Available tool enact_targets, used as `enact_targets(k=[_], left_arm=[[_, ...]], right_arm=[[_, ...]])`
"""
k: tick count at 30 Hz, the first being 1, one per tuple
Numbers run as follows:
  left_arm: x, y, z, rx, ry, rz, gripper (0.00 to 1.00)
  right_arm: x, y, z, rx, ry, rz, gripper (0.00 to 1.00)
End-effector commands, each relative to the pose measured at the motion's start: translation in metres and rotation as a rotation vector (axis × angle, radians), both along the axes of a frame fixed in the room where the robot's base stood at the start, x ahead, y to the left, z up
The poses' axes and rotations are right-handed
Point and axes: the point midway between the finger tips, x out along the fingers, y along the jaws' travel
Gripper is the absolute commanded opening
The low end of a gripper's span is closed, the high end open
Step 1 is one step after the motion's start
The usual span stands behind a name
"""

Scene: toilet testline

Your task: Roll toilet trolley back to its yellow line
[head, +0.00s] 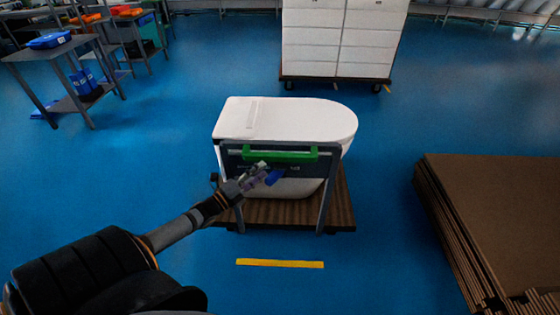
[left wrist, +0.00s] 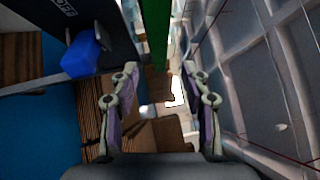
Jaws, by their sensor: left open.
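The white toilet (head: 285,120) sits on a trolley with a brown wooden deck (head: 342,212) and a dark upright handle frame (head: 328,200). A green bar (head: 300,155) runs across the top of the frame. The yellow line (head: 280,263) lies on the floor in front of the trolley, apart from it. My left gripper (head: 268,172) is at the frame, just below the green bar. In the left wrist view the green bar (left wrist: 154,35) shows ahead, between the open fingers (left wrist: 160,105); contact cannot be told. My right gripper is not in view.
A wheeled cart with white boxes (head: 340,40) stands behind the trolley. A stack of brown cardboard sheets (head: 500,215) lies at the right. Grey worktables (head: 75,60) stand at the far left. Blue floor is clear around the yellow line.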

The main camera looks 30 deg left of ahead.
Motion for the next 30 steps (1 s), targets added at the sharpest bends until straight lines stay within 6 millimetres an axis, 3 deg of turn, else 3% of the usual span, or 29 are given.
enact_targets(k=[6,13,25,30], left_arm=[[0.044,-0.011,0.003,-0.001,-0.007,0.003,0.47],[0.082,-0.020,0.011,0.000,-0.004,0.003,0.47],[0.092,-0.023,0.013,0.000,0.000,0.003,0.47],[0.092,-0.023,0.013,0.001,0.000,0.002,0.25]], right_arm=[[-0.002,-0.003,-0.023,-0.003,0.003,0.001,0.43],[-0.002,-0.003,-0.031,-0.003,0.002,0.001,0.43],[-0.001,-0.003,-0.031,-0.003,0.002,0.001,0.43],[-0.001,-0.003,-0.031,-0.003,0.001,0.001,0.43]])
